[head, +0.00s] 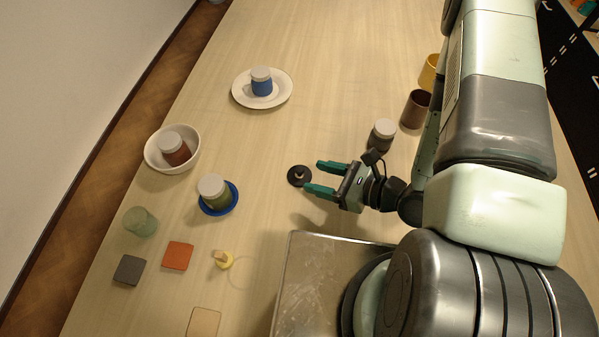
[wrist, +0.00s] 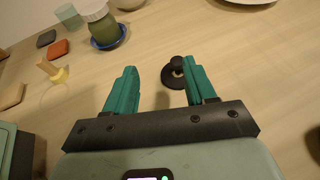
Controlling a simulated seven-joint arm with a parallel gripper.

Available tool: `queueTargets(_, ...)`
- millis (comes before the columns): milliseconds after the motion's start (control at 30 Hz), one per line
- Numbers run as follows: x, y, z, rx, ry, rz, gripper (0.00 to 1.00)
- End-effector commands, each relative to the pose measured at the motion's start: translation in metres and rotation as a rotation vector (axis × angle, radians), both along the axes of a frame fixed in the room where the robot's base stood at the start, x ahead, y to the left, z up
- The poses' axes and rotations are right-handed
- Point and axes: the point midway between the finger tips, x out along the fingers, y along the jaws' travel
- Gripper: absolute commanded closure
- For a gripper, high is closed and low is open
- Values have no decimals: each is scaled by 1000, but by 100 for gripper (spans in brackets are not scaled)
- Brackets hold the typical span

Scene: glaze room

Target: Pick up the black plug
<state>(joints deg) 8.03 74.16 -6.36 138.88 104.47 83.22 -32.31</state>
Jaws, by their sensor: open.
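The black plug (head: 299,176) is a dark round disc with a small knob, lying on the light wood table. In the wrist view the black plug (wrist: 173,80) is just ahead of the fingers, nearer the right finger, which covers part of its right side. My gripper (head: 313,176) is open and empty, its green fingers pointing left with the plug just beyond their tips. In the wrist view my gripper (wrist: 160,66) has clear space between its fingers. Contact with the plug cannot be told.
A yellow plug (head: 226,262) with a wooden handle stands lower left. Lidded jars stand on a blue saucer (head: 234,204), in a white bowl (head: 149,150) and on a white plate (head: 240,97). A grey-lidded dark jar (head: 381,137) and brown cup (head: 414,110) stand near my arm. A metal-topped surface (head: 300,270) lies below.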

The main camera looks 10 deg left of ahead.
Motion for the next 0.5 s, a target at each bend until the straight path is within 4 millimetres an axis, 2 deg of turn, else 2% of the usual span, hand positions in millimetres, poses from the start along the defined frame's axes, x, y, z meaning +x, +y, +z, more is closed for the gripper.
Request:
queueTargets(67, 4, -12, -8, -28, 20, -80, 45)
queueTargets(167, 8, -12, -14, -43, 27, -114, 45)
queueTargets(500, 27, 27, -32, -46, 27, -115, 45)
